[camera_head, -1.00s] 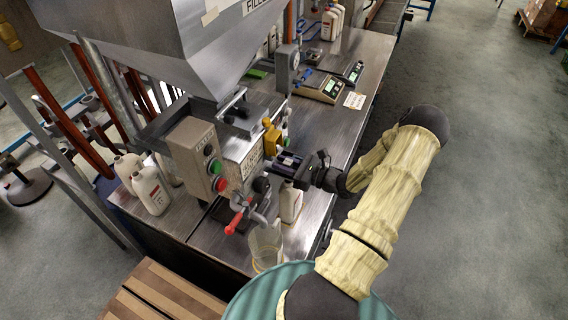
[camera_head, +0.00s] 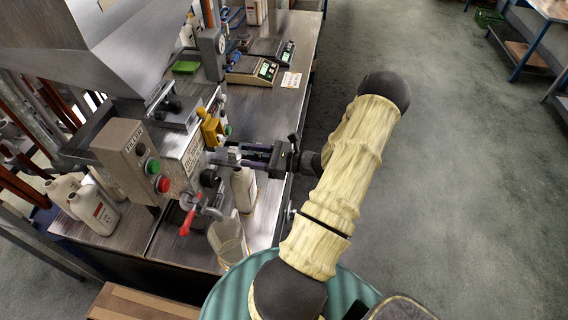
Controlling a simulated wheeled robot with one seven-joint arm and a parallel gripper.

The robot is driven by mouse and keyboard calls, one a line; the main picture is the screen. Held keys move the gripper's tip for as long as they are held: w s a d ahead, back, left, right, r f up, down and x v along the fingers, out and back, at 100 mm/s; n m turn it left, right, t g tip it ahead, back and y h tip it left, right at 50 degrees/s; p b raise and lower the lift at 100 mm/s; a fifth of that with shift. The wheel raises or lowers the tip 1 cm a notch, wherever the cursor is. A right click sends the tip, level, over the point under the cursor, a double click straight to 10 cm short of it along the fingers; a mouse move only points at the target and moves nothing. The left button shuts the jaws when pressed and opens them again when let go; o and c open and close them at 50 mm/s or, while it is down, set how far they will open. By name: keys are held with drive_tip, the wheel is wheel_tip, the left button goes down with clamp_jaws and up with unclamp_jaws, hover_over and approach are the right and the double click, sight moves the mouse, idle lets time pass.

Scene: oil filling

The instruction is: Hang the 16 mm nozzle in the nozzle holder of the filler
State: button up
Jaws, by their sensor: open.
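The filler (camera_head: 130,150) stands left of my gripper, with a grey control box carrying a green and a red button and a steel hopper above. My gripper (camera_head: 232,155) is open, reaching left from my arm beside the filler's front. A small grey metal piece shows between or just behind its fingers; I cannot tell whether it is the 16 mm nozzle. A yellow fitting (camera_head: 211,130) on the filler is just above and left of the fingertips. The filler's outlet with a red handle (camera_head: 188,219) is below left. I cannot make out the nozzle holder for certain.
A white bottle (camera_head: 244,188) stands close below my gripper. A clear jug (camera_head: 228,240) is at the bench's near edge. White jugs (camera_head: 95,209) stand left of the filler. Scales (camera_head: 250,70) sit farther back. Open floor lies to the right.

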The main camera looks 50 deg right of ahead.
drive_tip(key=b+v, duration=0.3)
drive_tip(key=v, duration=0.6)
drive_tip(key=shift+s+d, duration=0.2)
drive_tip(key=shift+s, duration=0.1)
